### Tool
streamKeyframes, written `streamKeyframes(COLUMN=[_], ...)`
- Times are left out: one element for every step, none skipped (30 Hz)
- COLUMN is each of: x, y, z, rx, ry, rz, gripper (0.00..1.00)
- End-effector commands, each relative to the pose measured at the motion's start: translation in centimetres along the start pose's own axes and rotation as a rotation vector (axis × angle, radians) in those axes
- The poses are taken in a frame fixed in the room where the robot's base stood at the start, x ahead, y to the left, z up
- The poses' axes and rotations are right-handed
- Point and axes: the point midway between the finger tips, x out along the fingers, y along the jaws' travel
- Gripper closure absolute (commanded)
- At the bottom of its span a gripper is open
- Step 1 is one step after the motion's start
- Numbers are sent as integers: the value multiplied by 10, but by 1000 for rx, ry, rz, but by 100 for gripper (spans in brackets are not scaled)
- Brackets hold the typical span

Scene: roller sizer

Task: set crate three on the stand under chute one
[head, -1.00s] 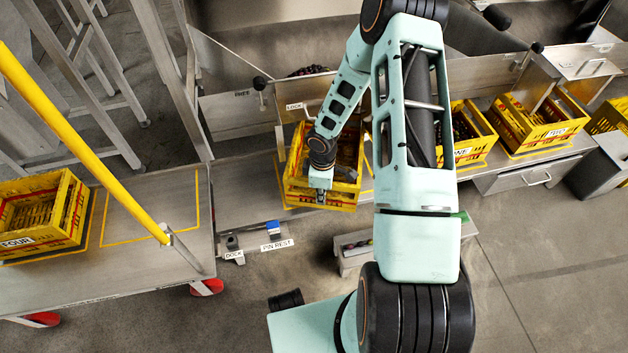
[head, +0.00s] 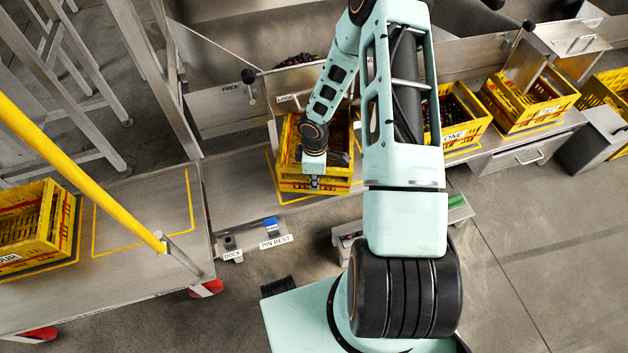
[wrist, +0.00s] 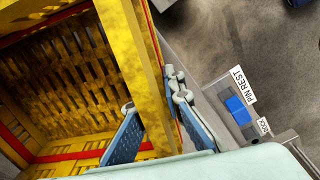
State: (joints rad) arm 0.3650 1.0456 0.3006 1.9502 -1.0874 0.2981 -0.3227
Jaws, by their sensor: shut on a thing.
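A yellow crate (head: 335,186) is at the metal bench, below the chute (head: 290,82) with the LOCK label. No number shows on this crate; my arm hides part of it. My gripper (head: 313,184) is shut on its near wall. In the wrist view the blue finger pads (wrist: 158,135) of my gripper stand on either side of the wall of the crate (wrist: 75,75), which looks empty. The stand (head: 235,186) shows bare metal left of the crate, and a yellow outline shows along the crate's left and near edges. I cannot tell whether the crate touches the stand.
Crate ONE (head: 470,128) and crate TWO (head: 520,105) stand to the right. Crate FOUR (head: 40,225) is on a cart (head: 125,275) at left, beside an empty yellow outline. A yellow pole (head: 80,165) rises there. The PIN REST (head: 271,226) is in front.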

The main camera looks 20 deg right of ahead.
Motion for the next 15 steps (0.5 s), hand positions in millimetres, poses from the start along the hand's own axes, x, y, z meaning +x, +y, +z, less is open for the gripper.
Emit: streamKeyframes(x=[3, 4, 5, 4, 3, 3, 3, 3, 3, 3, 3, 3, 3, 3, 3], y=[1, 1, 1, 0, 0, 0, 0, 0, 0, 0, 0, 0, 0, 0, 0], z=[0, 0, 0, 0, 0, 0, 0, 0, 0, 0, 0, 0, 0, 0, 0], rx=[0, 0, 0, 0, 0, 0, 0, 0, 0, 0, 0, 0, 0, 0, 0], ry=[0, 0, 0, 0, 0, 0, 0, 0, 0, 0, 0, 0, 0, 0, 0], rz=[2, 1, 2, 0, 0, 0, 0, 0, 0, 0, 0, 0, 0, 0, 0], gripper=[100, 100, 100, 89, 85, 81, 78, 74, 74, 74, 74, 74, 74, 74, 74])
